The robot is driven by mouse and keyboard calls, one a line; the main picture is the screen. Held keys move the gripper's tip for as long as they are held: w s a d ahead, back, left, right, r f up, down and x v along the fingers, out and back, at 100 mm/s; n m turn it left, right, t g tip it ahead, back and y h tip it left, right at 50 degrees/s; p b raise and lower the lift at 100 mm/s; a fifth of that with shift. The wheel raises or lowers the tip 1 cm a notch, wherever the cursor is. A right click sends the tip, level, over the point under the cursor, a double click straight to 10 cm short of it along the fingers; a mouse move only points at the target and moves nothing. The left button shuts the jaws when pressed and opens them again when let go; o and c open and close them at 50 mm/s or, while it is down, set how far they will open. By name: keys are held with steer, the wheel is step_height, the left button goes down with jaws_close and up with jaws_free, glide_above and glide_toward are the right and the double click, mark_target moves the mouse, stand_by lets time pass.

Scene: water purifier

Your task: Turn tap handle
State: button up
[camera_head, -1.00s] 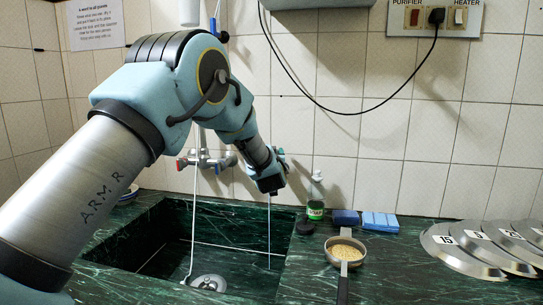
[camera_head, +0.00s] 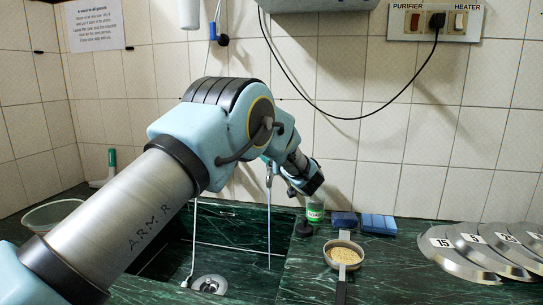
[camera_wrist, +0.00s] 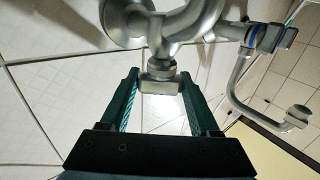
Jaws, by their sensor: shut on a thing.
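The chrome tap (camera_wrist: 185,28) fills the top of the wrist view, with a round flange against the tiled wall. My gripper (camera_wrist: 161,82) has its two dark green fingers on either side of a grey, block-shaped part of the tap (camera_wrist: 158,72), and is shut on it. I cannot tell for sure whether this part is the handle. A fitting with a blue band (camera_wrist: 270,38) and a curved spout (camera_wrist: 240,95) are to the right, clear of the fingers. In the head view, my gripper (camera_head: 308,184) is near the back wall, and my arm hides most of the tap.
Below is a green marble sink (camera_head: 238,222) with a drain (camera_head: 209,284). To the right stand a green bottle (camera_head: 315,208), blue blocks (camera_head: 377,223), a pan of grain (camera_head: 344,252) and numbered metal lids (camera_head: 470,250). A clear bowl (camera_head: 52,215) sits at left.

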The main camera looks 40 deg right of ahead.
steer(key=o, duration=1.4)
steer(key=shift+c, duration=0.2)
steer(key=b+v, duration=0.3)
steer(key=v, duration=0.8)
steer(key=shift+w, duration=0.1)
